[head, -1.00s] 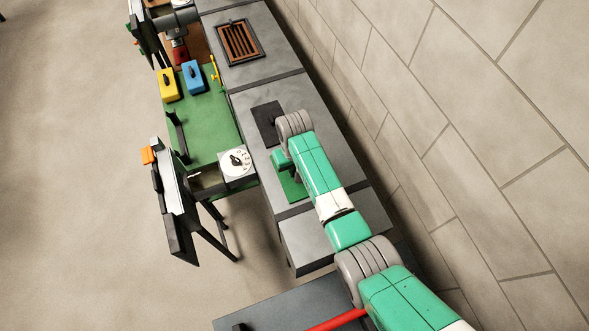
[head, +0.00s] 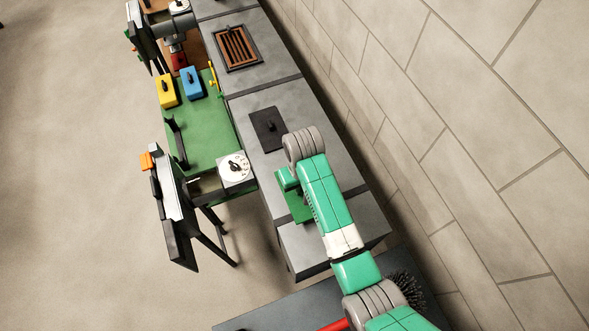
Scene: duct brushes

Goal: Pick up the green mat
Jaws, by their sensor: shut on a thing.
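The green mat (head: 301,209) shows in the head view beside and partly under my arm, over the near part of the grey duct top. My arm covers its right side. My gripper (head: 297,193) is at the mat, partly hidden by my wrist, and is shut on it. The fingertips and the exact grip point are hard to see. I cannot tell how far the mat is above the surface.
A black mat with a knob (head: 268,128) lies farther along the duct. Beyond it is a brown grate (head: 237,47). A green bench (head: 207,125) at left holds yellow (head: 166,91) and blue (head: 192,83) blocks and a white dial (head: 235,167). A wall borders the right.

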